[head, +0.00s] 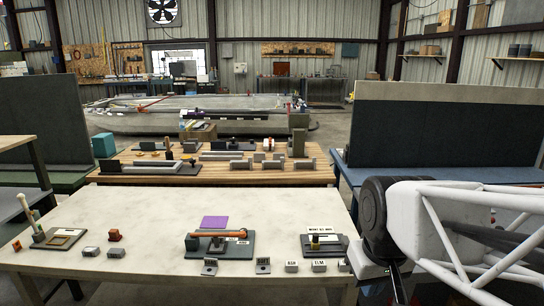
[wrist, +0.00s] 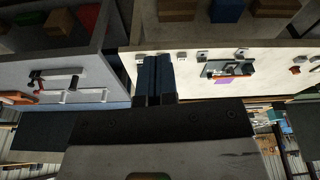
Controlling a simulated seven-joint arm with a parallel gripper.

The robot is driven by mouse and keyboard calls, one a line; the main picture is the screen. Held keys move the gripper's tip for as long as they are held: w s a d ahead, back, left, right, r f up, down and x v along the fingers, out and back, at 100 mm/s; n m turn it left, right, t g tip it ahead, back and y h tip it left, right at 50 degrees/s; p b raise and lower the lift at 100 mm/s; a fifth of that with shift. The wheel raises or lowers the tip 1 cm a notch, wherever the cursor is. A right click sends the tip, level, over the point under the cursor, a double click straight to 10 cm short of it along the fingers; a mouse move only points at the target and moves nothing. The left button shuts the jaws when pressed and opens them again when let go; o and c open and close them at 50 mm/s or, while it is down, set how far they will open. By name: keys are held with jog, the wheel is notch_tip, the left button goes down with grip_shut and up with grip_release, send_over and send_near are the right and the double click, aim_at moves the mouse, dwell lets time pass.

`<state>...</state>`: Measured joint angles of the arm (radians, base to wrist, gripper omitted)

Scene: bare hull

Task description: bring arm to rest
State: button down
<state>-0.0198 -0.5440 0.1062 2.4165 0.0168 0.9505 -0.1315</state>
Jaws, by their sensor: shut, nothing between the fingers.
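My gripper (wrist: 155,60) shows in the wrist view, with its two dark blue-grey fingers side by side and touching. It is shut and holds nothing. In the head view my white arm with a black joint is at the lower right, beside the right end of the pale table (head: 150,205). I cannot make out the fingers clearly in the head view. In the wrist view the fingers overlap the edge of the pale table (wrist: 280,65), and I cannot tell their height above it.
On the pale table are a purple square (head: 214,222), a dark fixture with an orange bar (head: 218,234), a framed board (head: 64,238) and several small grey blocks. A wooden bench (head: 250,178) with parts stands behind. A dark partition (head: 440,130) rises at the right.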

jog(key=s+d+f+m, duration=0.1)
jog(key=s+f, duration=0.1)
jog(key=s, duration=0.4)
jog(key=shift+d+f+m, duration=0.15)
jog(key=shift+f+m, duration=0.1)
jog(key=shift+m, duration=0.15)
